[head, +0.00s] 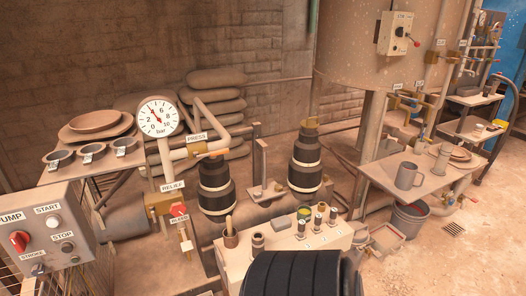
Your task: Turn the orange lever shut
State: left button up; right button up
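The orange lever (214,153) sticks out to the right of a brass valve (195,151) on the pipe under the PRESS label. It lies nearly level. My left gripper (211,159) is right at the lever, seen from behind. Its fingers are mostly hidden by its own wrist, so I cannot tell whether they touch or grip the lever. My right gripper (311,123) points away in front of the wall, well right of the lever and apart from it. Whether its fingers are open or shut does not show clearly.
A round pressure gauge (158,117) stands left of the lever. A RELIEF valve with a red handle (178,210) is below it. A metal post (264,170) stands between my arms. A pump control box (42,236) is at left; a table with a mug (409,176) is at right.

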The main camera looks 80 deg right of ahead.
aim_at(221, 151)
jog(key=z, duration=2)
